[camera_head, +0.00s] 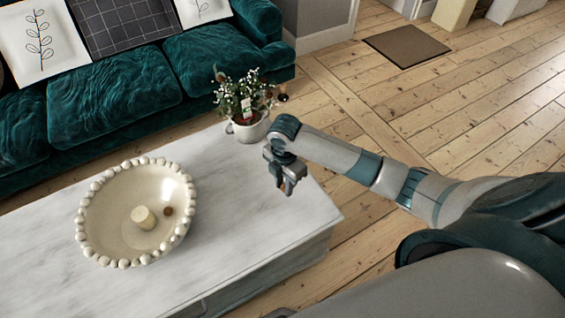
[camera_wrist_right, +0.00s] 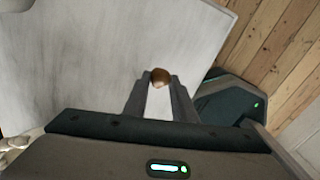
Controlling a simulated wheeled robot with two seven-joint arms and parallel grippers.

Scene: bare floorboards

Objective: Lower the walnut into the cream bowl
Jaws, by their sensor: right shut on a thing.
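The cream bowl (camera_head: 112,215) with a beaded rim sits on the white table at the left. My right gripper (camera_head: 287,188) is above the table's right part, well to the right of the bowl. In the right wrist view its fingertips (camera_wrist_right: 160,84) are shut on a rounded brown walnut (camera_wrist_right: 161,75). In the head view the fingers mostly hide the walnut. My left gripper is not in view.
A cream cylinder (camera_head: 143,217) and a small brown ball (camera_head: 167,211) lie inside the bowl. A white pot of flowers (camera_head: 249,128) stands at the table's back edge. The white tabletop (camera_head: 240,215) is clear between bowl and gripper. A green sofa (camera_head: 115,90) stands behind.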

